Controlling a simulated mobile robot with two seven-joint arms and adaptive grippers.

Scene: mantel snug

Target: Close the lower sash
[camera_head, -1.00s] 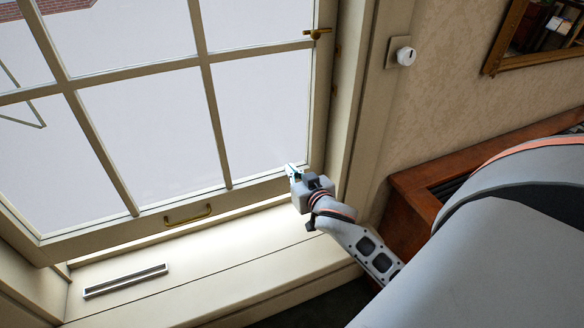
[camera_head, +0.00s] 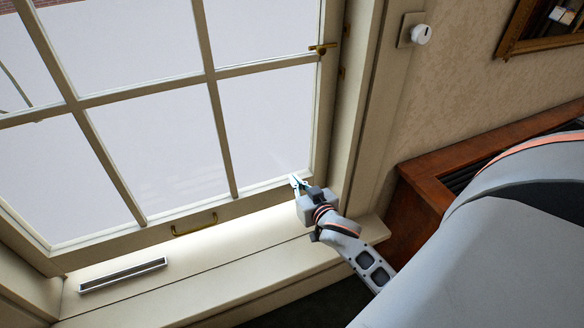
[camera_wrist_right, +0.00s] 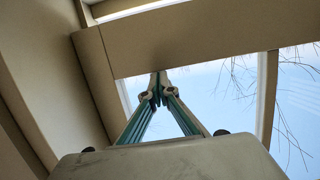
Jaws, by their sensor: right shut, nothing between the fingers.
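The lower sash (camera_head: 125,240) is a cream wooden frame with several panes and a brass pull handle (camera_head: 194,225) on its bottom rail. A brass latch (camera_head: 323,47) shows higher on its right side. The bottom rail is low, close to the sill; I cannot tell whether a gap is left under it. My right gripper (camera_head: 298,182) is shut and empty at the right end of the bottom rail, by the lower right pane corner. In the right wrist view its fingertips (camera_wrist_right: 158,78) overlap the rail's edge (camera_wrist_right: 190,42); contact is unclear. My left gripper is out of view.
The cream sill (camera_head: 215,250) runs below the sash and carries a metal slotted plate (camera_head: 123,275) at the left. A wooden cabinet (camera_head: 425,190) stands right of the window. A white wall knob (camera_head: 421,34) and a framed mirror (camera_head: 540,30) are at the upper right.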

